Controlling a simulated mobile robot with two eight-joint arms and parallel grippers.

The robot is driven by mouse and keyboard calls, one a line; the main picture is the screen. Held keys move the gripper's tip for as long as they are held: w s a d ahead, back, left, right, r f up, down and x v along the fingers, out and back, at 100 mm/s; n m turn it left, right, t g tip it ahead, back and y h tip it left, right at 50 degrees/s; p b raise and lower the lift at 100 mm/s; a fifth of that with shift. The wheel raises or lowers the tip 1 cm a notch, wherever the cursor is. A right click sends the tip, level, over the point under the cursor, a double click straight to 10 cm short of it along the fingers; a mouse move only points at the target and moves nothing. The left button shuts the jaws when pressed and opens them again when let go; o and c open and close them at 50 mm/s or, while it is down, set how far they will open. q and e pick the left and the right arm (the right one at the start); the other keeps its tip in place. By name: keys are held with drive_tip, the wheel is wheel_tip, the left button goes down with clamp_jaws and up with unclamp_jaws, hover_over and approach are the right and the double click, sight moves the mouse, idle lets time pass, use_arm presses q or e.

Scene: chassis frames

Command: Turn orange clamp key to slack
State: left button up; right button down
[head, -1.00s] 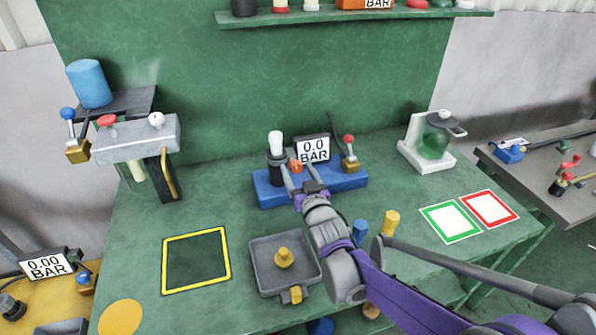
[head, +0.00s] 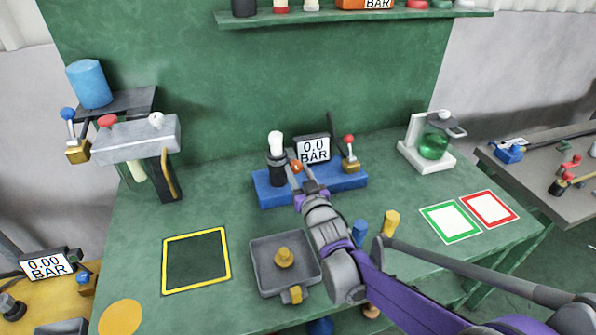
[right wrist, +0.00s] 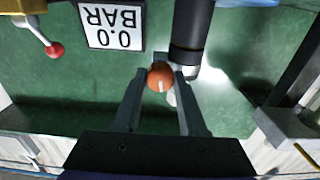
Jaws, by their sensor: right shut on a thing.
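The orange clamp key (head: 297,166) is a small round knob on the side of a black clamp (head: 277,168) that holds a white-topped piece (head: 276,143), on the blue base (head: 268,193). My right gripper (head: 299,178) reaches it from the front. In the right wrist view the orange key (right wrist: 160,77) sits between the fingertips of my right gripper (right wrist: 158,83), with a pale mark on its face. The fingers are shut on it. My left gripper is not in view.
A display reading 0.0 BAR (head: 313,150) and a red-knobbed lever (head: 349,152) stand right of the clamp. A grey tray (head: 262,245) with a yellow knob and a yellow-framed dark square (head: 196,262) lie in front. A green sphere stand (head: 431,150) is at right.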

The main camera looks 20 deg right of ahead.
drive_tip(key=n, duration=0.6)
drive_tip(key=shift+p, duration=0.35)
drive_tip(key=n, duration=0.5)
drive_tip(key=shift+n+p, duration=0.35)
drive_tip(key=shift+n, duration=0.05)
drive_tip(key=n, duration=0.6)
drive_tip(key=shift+p, duration=0.4)
drive_tip(key=n, duration=0.5)
drive_tip(key=shift+n+p, duration=0.35)
drive_tip(key=shift+n, duration=0.05)
drive_tip(key=shift+c, duration=2.3)
unclamp_jaws()
